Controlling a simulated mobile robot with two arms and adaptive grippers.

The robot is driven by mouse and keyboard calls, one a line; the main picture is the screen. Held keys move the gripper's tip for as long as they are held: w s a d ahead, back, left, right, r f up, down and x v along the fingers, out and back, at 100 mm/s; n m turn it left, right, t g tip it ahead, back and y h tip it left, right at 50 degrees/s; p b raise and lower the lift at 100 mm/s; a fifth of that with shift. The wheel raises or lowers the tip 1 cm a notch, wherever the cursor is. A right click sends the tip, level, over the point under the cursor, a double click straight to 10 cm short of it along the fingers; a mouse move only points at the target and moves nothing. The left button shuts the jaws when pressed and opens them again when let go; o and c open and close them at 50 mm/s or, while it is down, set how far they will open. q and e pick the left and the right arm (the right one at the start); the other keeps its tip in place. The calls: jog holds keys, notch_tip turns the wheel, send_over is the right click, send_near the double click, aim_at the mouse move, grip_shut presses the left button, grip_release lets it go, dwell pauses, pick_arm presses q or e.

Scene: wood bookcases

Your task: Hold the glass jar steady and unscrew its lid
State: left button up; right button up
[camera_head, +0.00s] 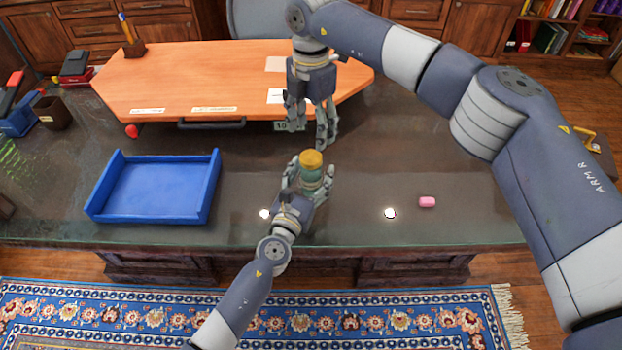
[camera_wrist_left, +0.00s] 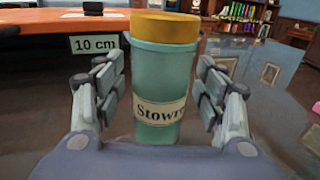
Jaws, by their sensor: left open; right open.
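The glass jar (camera_head: 311,180) is green with a yellow lid (camera_head: 312,159) and stands upright on the dark counter (camera_head: 355,200). In the left wrist view the jar (camera_wrist_left: 161,85) shows a label reading "Stowr…" and its lid (camera_wrist_left: 165,27) sits on top. My left gripper (camera_head: 308,178) is open around the jar, with a finger on each side; in the left wrist view gaps show between the fingers and the jar. My right gripper (camera_head: 325,140) is open and empty, pointing down behind and above the jar, near the orange board's front edge.
A blue tray (camera_head: 211,190) lies to the left. The raised orange board (camera_head: 200,75) stands behind, with a "10 cm" tag (camera_wrist_left: 94,44) at its edge. The counter right of the jar is mostly clear.

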aim_at(311, 156)
pick_arm(q)
grip_shut()
pick_arm(e)
jog(key=m, duration=0.8)
jog(key=shift+f+m, duration=0.1)
jog(key=shift+m, duration=0.3)
jog(key=shift+f, duration=3.9)
jog(key=c, duration=1.1)
